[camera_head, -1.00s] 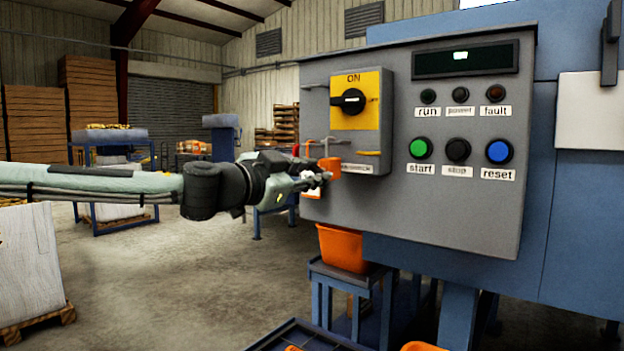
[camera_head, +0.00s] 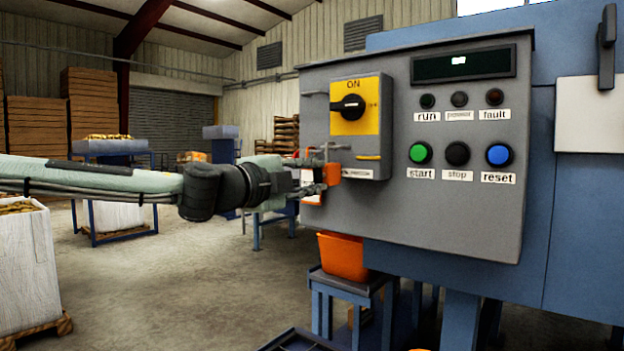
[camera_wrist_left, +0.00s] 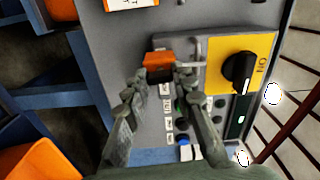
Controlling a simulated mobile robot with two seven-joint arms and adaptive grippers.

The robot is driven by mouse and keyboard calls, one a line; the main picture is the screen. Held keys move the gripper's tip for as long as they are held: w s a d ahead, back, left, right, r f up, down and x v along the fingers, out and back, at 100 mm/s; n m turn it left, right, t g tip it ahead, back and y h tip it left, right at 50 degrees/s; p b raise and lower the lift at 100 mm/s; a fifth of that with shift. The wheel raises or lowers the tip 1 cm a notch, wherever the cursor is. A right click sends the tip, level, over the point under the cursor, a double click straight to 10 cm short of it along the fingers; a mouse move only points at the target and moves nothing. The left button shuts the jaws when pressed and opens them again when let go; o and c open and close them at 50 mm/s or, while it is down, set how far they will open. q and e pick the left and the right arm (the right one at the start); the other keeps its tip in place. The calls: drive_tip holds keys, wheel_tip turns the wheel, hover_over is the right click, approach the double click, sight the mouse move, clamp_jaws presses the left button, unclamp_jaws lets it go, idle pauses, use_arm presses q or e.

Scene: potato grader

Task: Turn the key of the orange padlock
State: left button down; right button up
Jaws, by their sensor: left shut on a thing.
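The orange padlock (camera_head: 333,173) hangs at the lower left of the yellow-faced switch box (camera_head: 371,160), by a metal hasp. It also shows in the left wrist view (camera_wrist_left: 158,60), in line with the gap between my fingertips. My left gripper (camera_head: 320,173) has come in from the left and is shut on the padlock; its fingers also show in the left wrist view (camera_wrist_left: 161,80), one on each side of it. The key cannot be made out. The black knob (camera_head: 348,107) stands crosswise on the yellow plate. My right gripper is not in view.
The grey control panel (camera_head: 430,215) carries lamps and green, black and blue buttons right of the switch box. An orange bin (camera_head: 343,256) stands below the panel on a blue stand.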

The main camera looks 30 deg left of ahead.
use_arm(q)
drive_tip(key=shift+m, duration=0.6)
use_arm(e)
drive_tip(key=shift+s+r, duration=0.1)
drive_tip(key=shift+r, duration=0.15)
use_arm(q)
drive_tip(key=c, duration=1.2)
unclamp_jaws()
drive_tip(key=shift+s+a, duration=0.3)
drive_tip(key=shift+s, duration=1.7)
drive_tip(key=shift+s+a, duration=0.25)
drive_tip(key=shift+s, duration=1.7)
drive_tip(key=shift+s+a, duration=0.3)
drive_tip(key=shift+s, duration=1.7)
